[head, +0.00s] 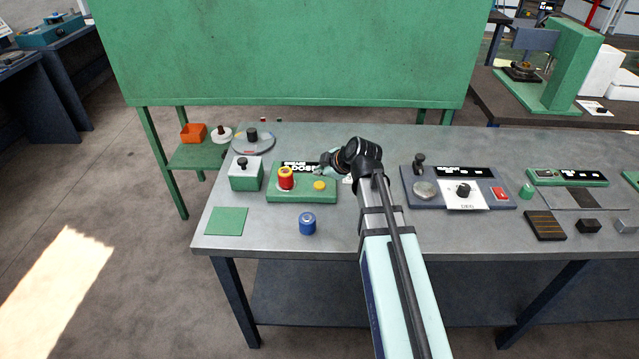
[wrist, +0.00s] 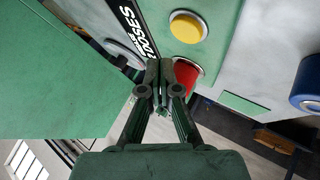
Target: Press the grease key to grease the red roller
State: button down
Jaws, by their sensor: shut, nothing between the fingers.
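The red roller (head: 286,180) stands upright on the left part of a green base (head: 302,197). A round yellow key (head: 319,185), which I take for the grease key, sits on the same base to its right. My gripper (head: 322,170) is shut and empty, just behind the yellow key and apart from it as far as I can tell. In the wrist view the shut fingers (wrist: 160,68) partly cover the red roller (wrist: 187,76). The yellow key (wrist: 187,27) is in full view above them there. A black strip (wrist: 128,20) reads "DOSES".
A blue roller (head: 307,224) stands in front of the base, and a green square (head: 227,221) lies to the left. A green box (head: 246,175) with a black knob is beside the base. A grey control unit (head: 459,188) stands to the right. A green panel (head: 285,55) rises behind.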

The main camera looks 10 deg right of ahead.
aim_at(321, 186)
jog(key=shift+r+p, duration=0.45)
jog(key=shift+r, duration=1.1)
